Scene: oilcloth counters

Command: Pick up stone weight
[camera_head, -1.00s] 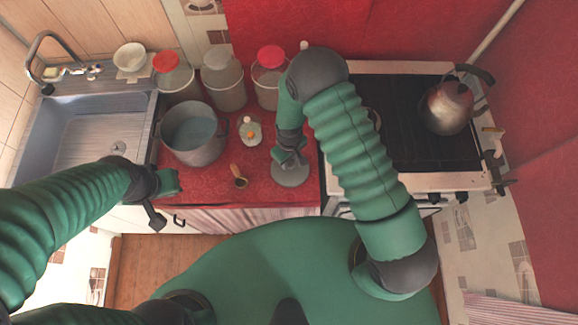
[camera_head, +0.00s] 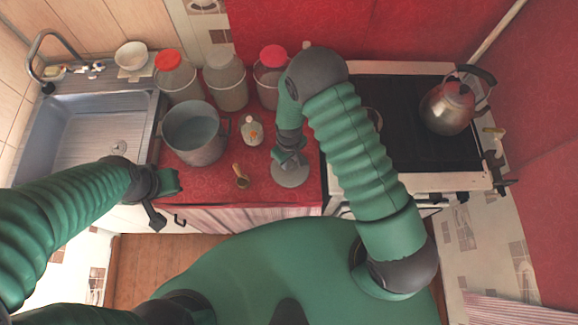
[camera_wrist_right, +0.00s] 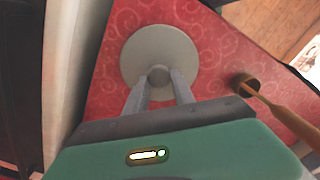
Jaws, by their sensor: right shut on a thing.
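The stone weight (camera_head: 291,175) is a grey round disc with a small knob on top. It is on the red oilcloth counter near its front right, beside the stove. In the right wrist view the disc (camera_wrist_right: 160,50) lies below my right gripper (camera_wrist_right: 158,80), whose two fingers are shut on the knob. In the head view my right gripper (camera_head: 289,158) is directly above the disc and partly hides it. I cannot tell whether the disc touches the counter. My left gripper (camera_head: 166,184) is over the counter's front left edge, apart from any object; its fingertips do not show clearly.
A wooden-handled ladle (camera_head: 241,180) lies left of the weight. A metal pot (camera_head: 194,140), a small bottle (camera_head: 251,131) and several jars (camera_head: 225,85) stand behind. The stove (camera_head: 400,130) with a kettle (camera_head: 447,107) is to the right, the sink (camera_head: 75,135) to the left.

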